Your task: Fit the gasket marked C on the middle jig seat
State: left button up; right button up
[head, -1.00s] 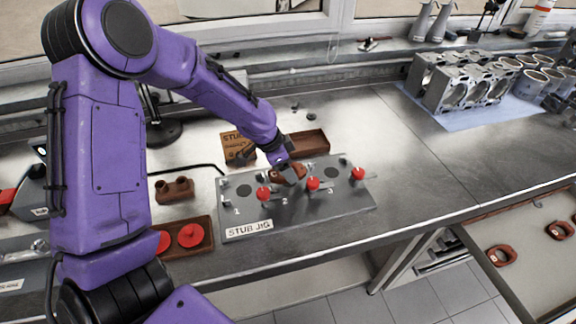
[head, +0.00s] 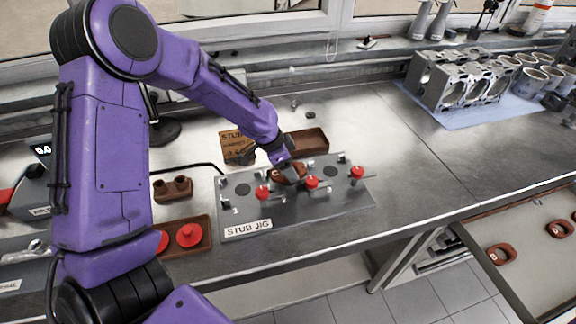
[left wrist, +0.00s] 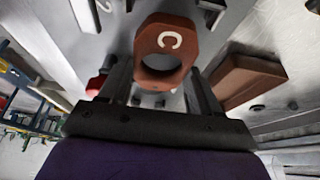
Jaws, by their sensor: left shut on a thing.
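The gasket marked C (left wrist: 165,62) is red-brown with a round hole and a white letter. In the left wrist view it lies between the two dark fingers of my left gripper (head: 287,168), which is shut on it. In the head view the gasket (head: 289,175) is over the middle of the grey stub jig (head: 315,206), between the dark round left seat (head: 243,188) and right seat (head: 331,173). The gasket and gripper hide the middle seat. I cannot tell whether the gasket touches the jig. My right gripper is out of view.
Several red knobs stand along the jig, one (head: 312,183) close to the gasket. Behind are a wooden box (head: 312,141) and a STUB sign block (head: 234,147). A brown tray with red discs (head: 190,236) is at left. Other gaskets (head: 501,254) lie at lower right.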

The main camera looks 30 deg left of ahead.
pick_arm(q)
jog(key=shift+f+b, duration=0.35)
jog(key=shift+f, duration=0.9)
dwell(1.0)
jog(key=o, duration=1.1)
jog(key=shift+s, duration=0.1)
jog(key=shift+r, duration=0.1)
notch_tip(320, 180, up, 7)
jog(key=p, duration=0.7)
jog(key=shift+r, duration=0.15)
